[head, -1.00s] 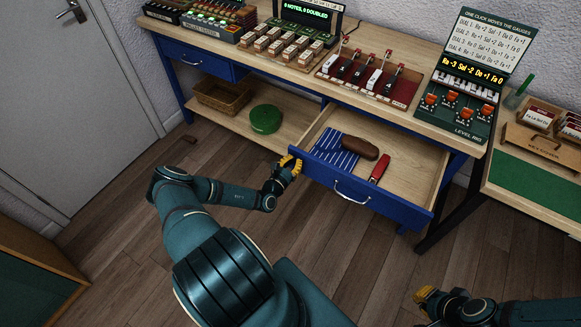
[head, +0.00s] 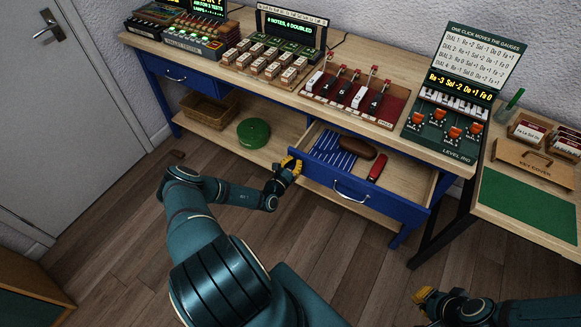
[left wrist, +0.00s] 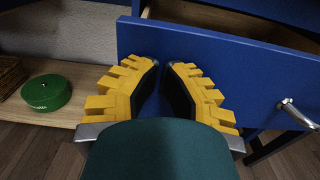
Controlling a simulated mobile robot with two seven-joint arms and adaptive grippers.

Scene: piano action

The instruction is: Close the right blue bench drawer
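The right blue bench drawer (head: 372,198) is partly pulled out under the bench top, with a silver handle (head: 350,192) on its front. A striped blue cloth (head: 333,153), a brown case (head: 358,147) and a red-handled item (head: 377,167) lie inside. My left gripper (head: 290,165) is at the left end of the drawer front. In the left wrist view its yellow fingertips (left wrist: 161,62) are together, against or very near the blue front (left wrist: 225,75), left of the handle (left wrist: 298,113). Nothing shows between them. My right gripper (head: 428,297) is low at the right, away from the bench; its fingers are unclear.
A closed left drawer (head: 178,72) sits under the bench. The lower shelf (head: 225,137) holds a wicker basket (head: 207,108) and a green round tin (head: 253,131). A side table (head: 528,206) stands at the right.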

